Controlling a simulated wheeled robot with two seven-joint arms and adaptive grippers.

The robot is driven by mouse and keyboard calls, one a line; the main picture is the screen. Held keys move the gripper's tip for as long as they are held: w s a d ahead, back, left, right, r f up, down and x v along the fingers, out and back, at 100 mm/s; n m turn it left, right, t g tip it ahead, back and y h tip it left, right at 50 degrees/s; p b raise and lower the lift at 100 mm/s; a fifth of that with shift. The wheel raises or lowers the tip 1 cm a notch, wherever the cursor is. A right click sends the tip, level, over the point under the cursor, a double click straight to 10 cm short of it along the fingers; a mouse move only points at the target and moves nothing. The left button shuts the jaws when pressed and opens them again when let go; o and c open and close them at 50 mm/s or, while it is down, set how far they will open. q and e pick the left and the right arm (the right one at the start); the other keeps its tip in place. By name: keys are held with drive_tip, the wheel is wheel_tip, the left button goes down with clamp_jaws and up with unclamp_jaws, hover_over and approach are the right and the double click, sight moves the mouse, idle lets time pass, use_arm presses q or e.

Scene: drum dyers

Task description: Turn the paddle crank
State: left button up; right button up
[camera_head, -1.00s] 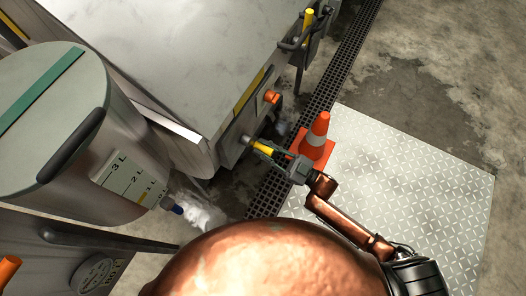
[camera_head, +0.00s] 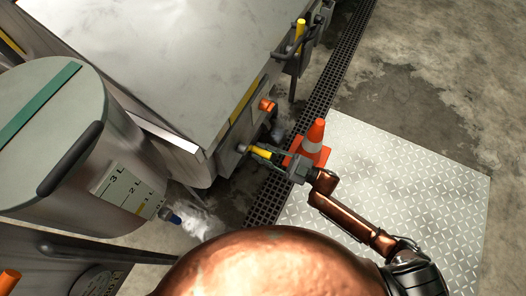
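A yellow handle (camera_head: 260,152) with a grey end sticks out from the side of the big metal vat (camera_head: 165,55), at its near corner. My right gripper (camera_head: 270,155) reaches it from the right, with its fingers around the handle and apparently closed on it. The fingers hide part of the handle. A second yellow grip (camera_head: 299,36) stands upright on a dark crank arm (camera_head: 285,56) farther along the same side of the vat, apart from my gripper. My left gripper is not in view.
An orange traffic cone (camera_head: 313,138) stands just behind my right gripper. A grey drum (camera_head: 60,120) with litre marks is at the left. A floor grate (camera_head: 322,92) runs beside the vat. The metal floor plate (camera_head: 400,175) is otherwise clear.

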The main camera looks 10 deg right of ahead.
drive_tip(key=o, duration=0.4)
drive_tip(key=v, duration=1.2)
drive_tip(key=shift+c, duration=0.3)
